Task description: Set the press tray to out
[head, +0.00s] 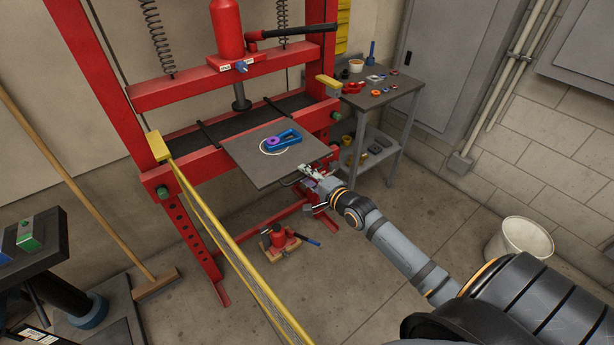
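The press tray (250,174) is a flat dark grey plate on the red press (190,95). It sticks out from the press bed towards me, past the red front beam. A blue link-shaped part (284,141) with a purple ring at one end lies on it, partly over a pale circle. My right gripper (308,175) is at the tray's front right edge, close to what looks like a thin handle below the edge. Its fingers are too small to tell whether they are open or shut, or touching the handle. My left gripper is not in view.
A yellow bar (222,243) slants across the front left. A red bottle jack (279,238) stands on the floor below the tray. A grey side table (378,97) with small parts is at the back right, and a white bucket (520,250) far right. A broom (156,286) leans left.

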